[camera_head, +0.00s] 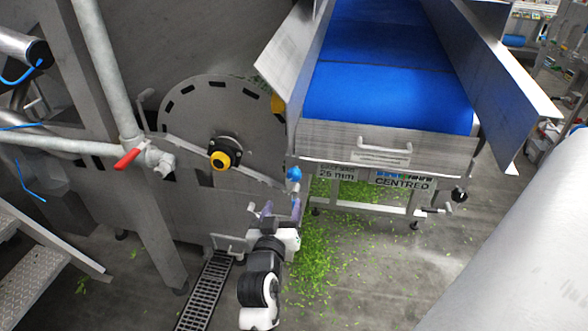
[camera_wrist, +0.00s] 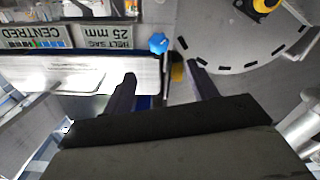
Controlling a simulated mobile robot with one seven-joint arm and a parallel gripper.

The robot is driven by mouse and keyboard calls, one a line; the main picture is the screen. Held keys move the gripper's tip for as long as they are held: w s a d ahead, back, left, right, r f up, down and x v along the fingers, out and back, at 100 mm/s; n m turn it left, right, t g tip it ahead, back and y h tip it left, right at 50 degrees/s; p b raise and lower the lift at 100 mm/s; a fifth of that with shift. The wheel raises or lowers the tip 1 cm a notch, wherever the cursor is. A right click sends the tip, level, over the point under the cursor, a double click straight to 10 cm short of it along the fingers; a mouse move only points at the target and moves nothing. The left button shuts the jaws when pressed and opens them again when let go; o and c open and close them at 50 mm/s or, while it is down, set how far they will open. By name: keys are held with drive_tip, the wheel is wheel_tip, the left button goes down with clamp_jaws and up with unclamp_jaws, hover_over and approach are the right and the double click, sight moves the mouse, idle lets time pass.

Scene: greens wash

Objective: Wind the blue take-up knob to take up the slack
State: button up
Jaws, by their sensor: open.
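The blue take-up knob (camera_head: 293,173) is a small lobed knob at the front left corner of the conveyor. It also shows in the wrist view (camera_wrist: 158,43), ahead of the fingertips and roughly centred between them. My gripper (camera_head: 282,208) is open and empty, just below the knob in the head view. In the wrist view its two dark fingers (camera_wrist: 160,72) stand apart and do not appear to touch the knob. The blue belt (camera_head: 388,95) lies between metal side guards. Labels on the conveyor front read "BELT SAG 25 mm" (camera_head: 337,171) and "CENTRED" (camera_head: 402,182).
A round slotted metal disc with a yellow-and-black hub (camera_head: 222,155) stands left of the knob. A red-handled valve (camera_head: 128,158) sits on pipework further left. Green leaf scraps (camera_head: 318,255) litter the floor near a drain grate (camera_head: 206,290).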

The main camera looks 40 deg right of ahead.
sight(293, 177)
drive_tip(key=p+x, duration=0.3)
drive_tip(key=x, duration=1)
drive_tip(key=shift+w+d, duration=0.1)
drive_tip(key=shift+d, duration=0.15)
drive_tip(key=c, duration=1)
drive_tip(key=shift+m, duration=0.4)
